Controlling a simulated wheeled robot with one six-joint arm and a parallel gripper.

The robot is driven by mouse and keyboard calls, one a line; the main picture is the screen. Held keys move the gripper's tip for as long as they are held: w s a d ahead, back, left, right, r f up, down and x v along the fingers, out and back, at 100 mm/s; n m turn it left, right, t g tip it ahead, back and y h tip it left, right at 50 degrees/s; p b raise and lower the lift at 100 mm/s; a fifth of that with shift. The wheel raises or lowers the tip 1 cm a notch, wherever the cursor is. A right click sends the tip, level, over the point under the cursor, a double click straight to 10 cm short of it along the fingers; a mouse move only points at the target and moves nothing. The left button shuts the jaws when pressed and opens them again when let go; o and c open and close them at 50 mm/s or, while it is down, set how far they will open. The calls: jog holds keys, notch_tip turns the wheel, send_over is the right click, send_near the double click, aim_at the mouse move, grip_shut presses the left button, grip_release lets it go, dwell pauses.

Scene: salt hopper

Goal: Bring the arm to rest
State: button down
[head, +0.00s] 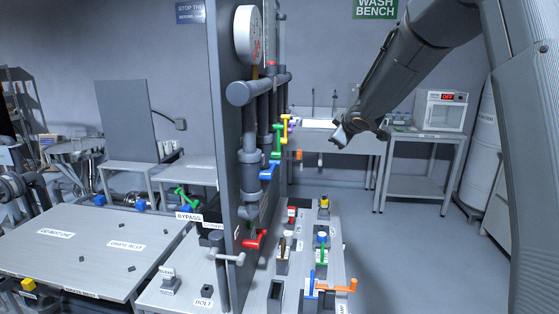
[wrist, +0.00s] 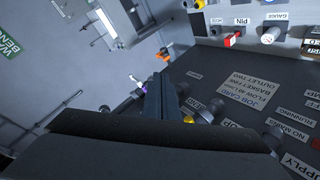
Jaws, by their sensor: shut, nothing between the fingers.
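My arm (head: 420,62) reaches in from the upper right in the head view and slopes down to the left. My gripper (head: 340,138) hangs in the air at its end, right of the upright pipe panel and in front of the wash bench. In the wrist view my gripper (wrist: 167,98) shows its two dark fingers together, with nothing held between them. It looks clear of the surfaces around it in the head view.
The grey upright panel (head: 228,130) carries pipes, a gauge (head: 248,35) and coloured valve handles. A low table with coloured fittings (head: 324,236) stands below. A dark board with labels, including a job card (wrist: 248,98), fills the wrist view's right. Floor (head: 420,255) at right is clear.

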jog(key=s+d+f+m+g+h+b, duration=0.1)
jog(key=s+d+f+m+g, duration=0.15)
jog(key=s+f, duration=0.6)
jog(key=s+d+f+m+g+h+b, duration=0.15)
jog(key=s+f+m, duration=0.25)
jog(key=s+f, duration=0.45)
jog(key=s+a+f+m+g+b, duration=0.1)
jog(key=s+f+g, duration=0.1)
jog(key=s, duration=0.6)
jog(key=s+a+f+m+g+b, duration=0.1)
jog(key=s+f+m+g, duration=0.1)
jog(key=s+f, duration=0.3)
jog(key=s+a+f+m+g+y+b, duration=0.1)
jog(key=s+f, duration=0.3)
jog(key=s, duration=0.8)
jog(key=shift+s+m+g, duration=0.4)
jog(key=shift+m+g, duration=0.05)
jog(key=shift+g, duration=0.45)
jog(key=shift+s, duration=0.1)
